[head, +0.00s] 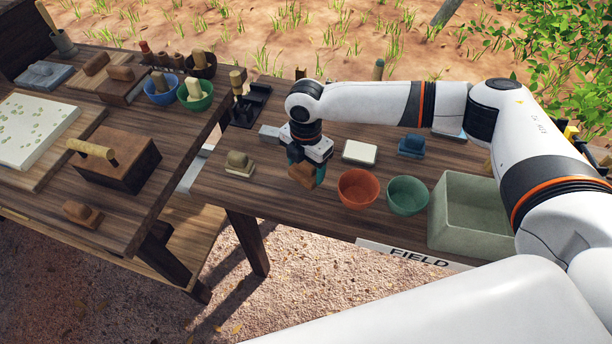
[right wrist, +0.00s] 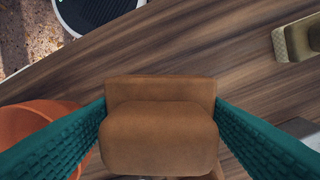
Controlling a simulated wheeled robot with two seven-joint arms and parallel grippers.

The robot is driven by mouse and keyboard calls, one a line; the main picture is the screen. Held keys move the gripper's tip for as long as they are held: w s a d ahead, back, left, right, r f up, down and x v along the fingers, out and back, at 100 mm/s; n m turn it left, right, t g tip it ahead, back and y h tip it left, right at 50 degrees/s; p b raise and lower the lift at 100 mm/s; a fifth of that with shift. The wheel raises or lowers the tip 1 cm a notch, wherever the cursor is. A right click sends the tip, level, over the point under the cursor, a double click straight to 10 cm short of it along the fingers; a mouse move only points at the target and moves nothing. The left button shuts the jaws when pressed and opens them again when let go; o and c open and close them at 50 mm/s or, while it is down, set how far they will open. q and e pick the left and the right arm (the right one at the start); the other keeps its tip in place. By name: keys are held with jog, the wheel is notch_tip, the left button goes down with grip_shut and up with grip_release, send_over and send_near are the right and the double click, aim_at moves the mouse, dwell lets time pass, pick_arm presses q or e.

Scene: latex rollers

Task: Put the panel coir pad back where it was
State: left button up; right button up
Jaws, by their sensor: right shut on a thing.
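A brown pad with a rounded grip (right wrist: 160,138), which I take to be the panel coir pad, is between the teal fingers of my right gripper (head: 308,166). The gripper is shut on it, with one finger on each side. In the head view the pad (head: 302,173) shows below the gripper, over the right-hand table (head: 330,213), left of the orange bowl (head: 358,187). I cannot tell whether its underside touches the table. My left gripper is not in view.
A tan block pad (head: 239,165) is to the left, a white pad (head: 359,152) and blue pad (head: 412,146) to the right. A green bowl (head: 407,194) and a pale green bin (head: 468,215) stand further right. The left-hand table holds a wooden box (head: 115,165) and another brown pad (head: 83,213).

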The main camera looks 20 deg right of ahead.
aim_at(306, 177)
notch_tip(306, 177, down, 4)
jog(key=shift+f, duration=0.1)
jog(key=o, duration=1)
jog(key=shift+o, duration=0.2)
notch_tip(306, 177, up, 12)
jog(key=shift+w+r+b, duration=0.1)
jog(key=shift+b, duration=0.3)
